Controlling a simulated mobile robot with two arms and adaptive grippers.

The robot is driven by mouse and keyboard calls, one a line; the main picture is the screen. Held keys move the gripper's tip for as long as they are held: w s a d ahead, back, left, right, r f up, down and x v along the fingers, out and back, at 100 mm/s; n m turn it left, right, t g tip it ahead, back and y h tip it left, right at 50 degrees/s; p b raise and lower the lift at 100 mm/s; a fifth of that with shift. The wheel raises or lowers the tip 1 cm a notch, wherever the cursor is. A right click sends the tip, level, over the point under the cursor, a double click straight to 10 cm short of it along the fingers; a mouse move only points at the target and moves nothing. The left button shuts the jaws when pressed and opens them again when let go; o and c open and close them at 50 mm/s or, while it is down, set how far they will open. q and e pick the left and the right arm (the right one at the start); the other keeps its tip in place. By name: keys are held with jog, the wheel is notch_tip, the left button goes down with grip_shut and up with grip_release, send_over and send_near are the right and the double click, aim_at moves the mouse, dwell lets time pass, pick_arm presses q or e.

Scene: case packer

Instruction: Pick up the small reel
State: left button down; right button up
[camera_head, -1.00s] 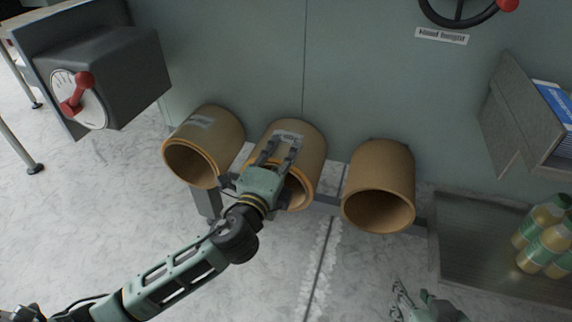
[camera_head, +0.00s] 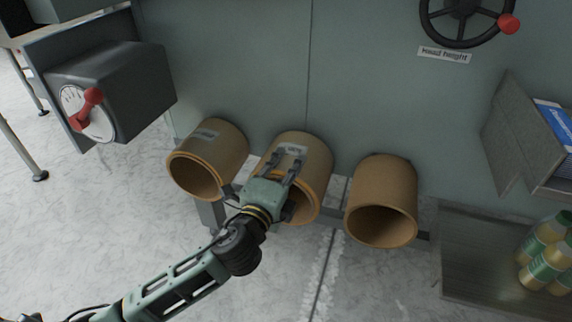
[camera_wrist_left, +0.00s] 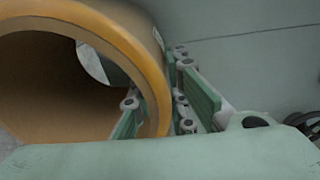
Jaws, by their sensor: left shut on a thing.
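Three tan cardboard reels hang in a row, open ends facing me: a left one (camera_head: 209,160), a middle one (camera_head: 318,160) and a right one (camera_head: 382,182). The left and middle ones carry pale labels too blurred to read; I cannot tell by name which is the small reel. My left gripper (camera_head: 286,163) is shut on the wall of the middle reel, over its near rim. In the left wrist view, the orange-edged rim of that reel (camera_wrist_left: 125,42) lies between the green finger pads (camera_wrist_left: 165,105). My right gripper is out of view.
A dark box with a red-handled dial (camera_head: 92,112) juts out at the left. A handwheel (camera_head: 462,15) is at the top right. A grey holder (camera_head: 510,130) and a tray (camera_head: 465,265) with bottles (camera_head: 545,262) stand at the right.

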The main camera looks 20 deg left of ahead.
pick_arm(q)
notch_tip(320, 180, up, 4)
jog(key=shift+a+f+p, duration=0.1)
jog(key=shift+f+p, duration=0.05)
jog(key=shift+p, duration=0.35)
jog(key=shift+w+r+p, duration=0.1)
jog(key=shift+r+p, duration=0.35)
jog(key=shift+r, duration=0.45)
jog(key=shift+s+r, duration=0.1)
jog(key=shift+s, duration=0.1)
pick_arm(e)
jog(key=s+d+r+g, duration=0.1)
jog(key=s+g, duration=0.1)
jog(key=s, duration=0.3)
pick_arm(q)
jog(key=s+p, duration=0.3)
jog(key=s, duration=1.6)
jog(key=shift+a+r, duration=0.15)
jog(key=shift+a, duration=0.25)
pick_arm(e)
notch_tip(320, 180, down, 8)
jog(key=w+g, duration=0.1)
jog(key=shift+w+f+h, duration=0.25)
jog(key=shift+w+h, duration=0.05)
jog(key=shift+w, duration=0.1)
pick_arm(q)
jog(key=shift+s, duration=0.1)
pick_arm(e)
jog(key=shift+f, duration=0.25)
